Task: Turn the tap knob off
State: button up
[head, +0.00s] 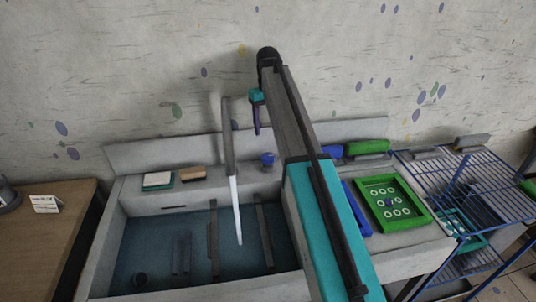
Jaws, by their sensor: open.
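The tap (227,138) is a grey upright bar at the back of the sink, and a white stream of water (236,212) runs down from it into the basin. The tap knob (267,159) is small and blue, on the back ledge to the right of the tap. My arm rises on the right of the knob. My gripper (256,113), teal and dark, points down from the arm's far end, above the knob in the picture and apart from it. It is open, with nothing seen in it; its fingers are small and nearly edge-on.
The sink basin (113,238) holds several grey bars and a dark round piece. A sponge-like block (157,180) and a brown block (192,173) lie on the ledge at left. A green tray (422,217) and a blue wire rack (498,185) stand at right. The wall is close behind.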

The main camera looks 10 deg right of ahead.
aim_at(268, 156)
jog(key=shift+f+p, duration=2.1)
jog(key=shift+f, duration=4.75)
